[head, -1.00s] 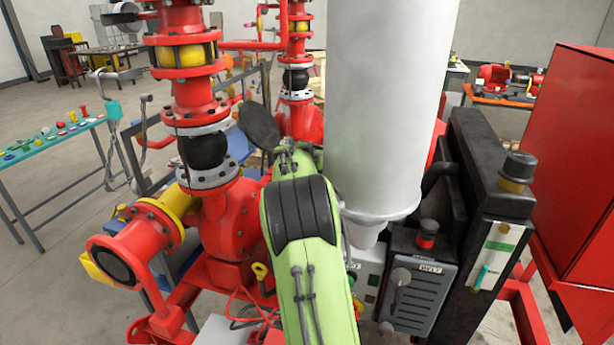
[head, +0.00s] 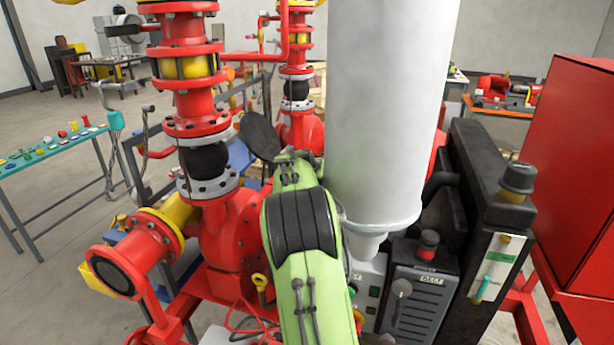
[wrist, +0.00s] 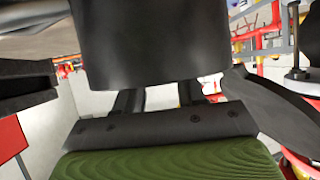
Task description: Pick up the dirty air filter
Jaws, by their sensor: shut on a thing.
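The dirty air filter (wrist: 150,45) appears to be the dark grey, rounded body at the top middle of the wrist view. My gripper (wrist: 148,90) is shut on it, with dark jaw parts to its left and right. The filter's upper part is cut off by the frame. In the head view a dark oval shape (head: 260,135) shows at the far end of my green arm; I cannot tell whether it is the filter or part of my gripper. The arm hides most of the gripper in that view.
A large white cylinder (head: 385,110) stands close to the right of my arm. Red pump piping (head: 205,125) rises on the left. A black unit (head: 475,220) and a red cabinet (head: 570,180) stand at right. A side table (head: 60,145) holds several small parts.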

